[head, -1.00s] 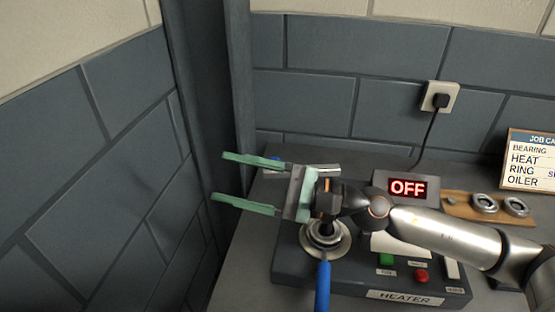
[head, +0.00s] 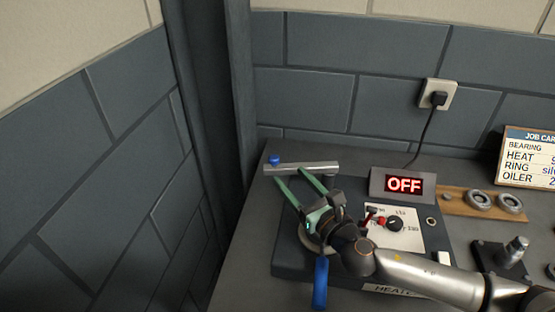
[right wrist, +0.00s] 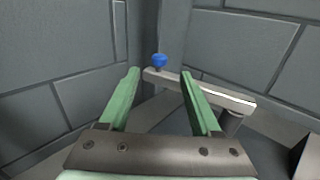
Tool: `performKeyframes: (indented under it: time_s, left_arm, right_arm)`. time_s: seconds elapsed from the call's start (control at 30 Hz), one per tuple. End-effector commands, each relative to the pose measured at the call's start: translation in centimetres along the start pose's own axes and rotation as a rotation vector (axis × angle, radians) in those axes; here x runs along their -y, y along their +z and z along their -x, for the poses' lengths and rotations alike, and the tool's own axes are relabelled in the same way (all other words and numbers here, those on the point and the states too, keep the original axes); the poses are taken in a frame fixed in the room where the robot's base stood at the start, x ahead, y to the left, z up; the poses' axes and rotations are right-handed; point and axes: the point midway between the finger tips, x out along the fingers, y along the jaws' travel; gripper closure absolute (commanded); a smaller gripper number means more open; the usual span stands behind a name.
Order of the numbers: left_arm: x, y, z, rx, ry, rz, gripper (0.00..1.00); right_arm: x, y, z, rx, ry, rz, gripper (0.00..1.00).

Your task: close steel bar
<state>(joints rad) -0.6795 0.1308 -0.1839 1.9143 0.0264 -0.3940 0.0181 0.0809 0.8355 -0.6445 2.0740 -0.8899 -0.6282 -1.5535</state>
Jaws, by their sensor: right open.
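The steel bar (head: 318,168) lies across the back left of the heater (head: 290,262), with a blue knob (head: 274,159) near its left end. In the right wrist view the bar (right wrist: 215,92) runs from upper left to lower right on a post, and the blue knob (right wrist: 159,60) stands up on its far end. My right gripper (head: 290,175) is open, its green fingers pointing away towards the bar. In the right wrist view the knob shows between the two fingertips (right wrist: 160,72), beyond them. I cannot tell whether the fingers touch the bar. My left gripper is not in view.
A display reading OFF (head: 404,185) stands behind the heater's dial panel (head: 412,240). A blue handle (head: 321,282) sticks out in front. Rings (head: 480,199) lie on a wooden board to the right. A dark wall corner is close on the left.

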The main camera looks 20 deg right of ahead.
Motion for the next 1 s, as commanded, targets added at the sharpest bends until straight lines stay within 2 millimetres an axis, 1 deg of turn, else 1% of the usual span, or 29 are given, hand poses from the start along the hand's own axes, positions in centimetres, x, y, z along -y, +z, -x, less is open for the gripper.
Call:
performKeyframes:
  time_s: [0.03,0.2,0.3,0.4,0.6,0.83,1.0]
  left_arm:
    - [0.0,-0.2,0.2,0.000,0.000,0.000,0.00]
    - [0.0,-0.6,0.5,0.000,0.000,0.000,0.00]
    - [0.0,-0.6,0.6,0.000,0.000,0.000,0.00]
    - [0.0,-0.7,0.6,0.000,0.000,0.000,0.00]
    - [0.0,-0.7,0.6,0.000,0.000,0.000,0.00]
    - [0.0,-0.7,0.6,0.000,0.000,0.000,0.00]
    - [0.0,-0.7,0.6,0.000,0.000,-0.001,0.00]
  right_arm:
    - [0.0,0.3,-1.1,0.004,-0.001,-0.001,0.35]
    - [0.0,0.2,-4.2,0.002,0.000,0.000,0.35]
    - [0.0,0.1,-5.5,0.002,0.001,0.000,0.35]
    - [-0.1,0.1,-6.5,0.001,0.001,-0.001,0.35]
    - [-0.1,0.0,-7.2,-0.001,0.003,0.000,0.35]
    - [-0.1,0.0,-7.2,-0.001,0.003,0.001,0.36]
    - [-0.1,0.0,-7.2,0.000,0.002,0.001,0.56]
